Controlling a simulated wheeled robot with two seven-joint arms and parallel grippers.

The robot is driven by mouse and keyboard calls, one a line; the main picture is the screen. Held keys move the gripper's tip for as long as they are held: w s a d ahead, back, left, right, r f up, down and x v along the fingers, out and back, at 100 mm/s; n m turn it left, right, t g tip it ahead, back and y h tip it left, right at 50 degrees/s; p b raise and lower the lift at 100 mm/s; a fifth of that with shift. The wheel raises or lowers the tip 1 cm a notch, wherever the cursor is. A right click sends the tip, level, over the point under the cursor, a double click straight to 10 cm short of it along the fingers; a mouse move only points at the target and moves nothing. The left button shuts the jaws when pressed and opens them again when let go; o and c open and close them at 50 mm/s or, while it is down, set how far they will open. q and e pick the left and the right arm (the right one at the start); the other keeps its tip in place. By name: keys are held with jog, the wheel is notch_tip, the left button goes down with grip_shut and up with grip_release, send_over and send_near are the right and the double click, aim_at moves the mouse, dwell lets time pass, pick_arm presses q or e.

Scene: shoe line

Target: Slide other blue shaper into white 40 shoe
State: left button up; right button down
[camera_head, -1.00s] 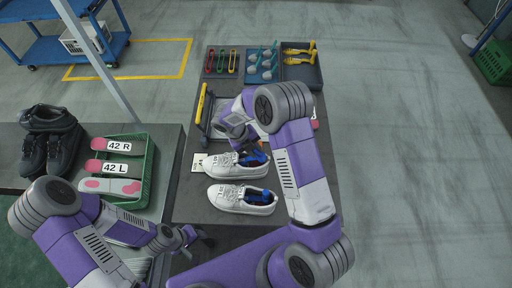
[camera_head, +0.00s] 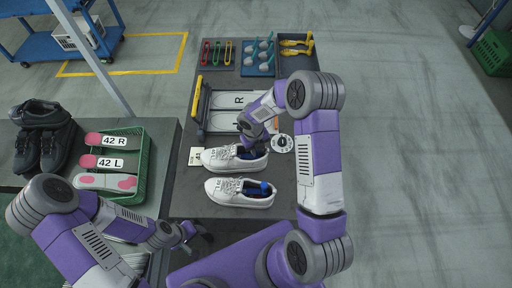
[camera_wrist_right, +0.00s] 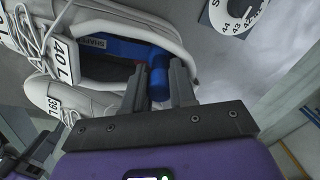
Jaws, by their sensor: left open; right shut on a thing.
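Two white lace-up shoes lie side by side on the dark table: an upper shoe (camera_head: 222,160) and a lower shoe (camera_head: 228,190). In the wrist view the upper shoe carries a tag reading 40 L (camera_wrist_right: 64,58). A blue shaper (camera_wrist_right: 112,48) lies inside this shoe, with its rounded blue end (camera_wrist_right: 159,80) at the heel. My right gripper (camera_wrist_right: 158,88) is shut on that end; it shows from above in the head view (camera_head: 249,148). Another blue shaper (camera_head: 258,189) sits in the lower shoe. My left gripper (camera_head: 192,238) is open and empty, left of the lower shoe.
A round size dial (camera_head: 282,144) lies right of the upper shoe. Behind are a yellow-handled rack (camera_head: 200,103), a tray of blue-handled tools (camera_head: 258,72) and a tray of yellow tools (camera_head: 312,50). A green crate (camera_head: 146,160) holds labelled insoles at left.

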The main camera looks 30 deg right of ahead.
jog(key=c, duration=0.8)
grip_release()
jog(key=shift+c, duration=0.2)
jog(key=shift+r+p, duration=1.5)
jog(key=shift+p, duration=0.05)
notch_tip(320, 180, up, 7)
jog(key=p, duration=0.6)
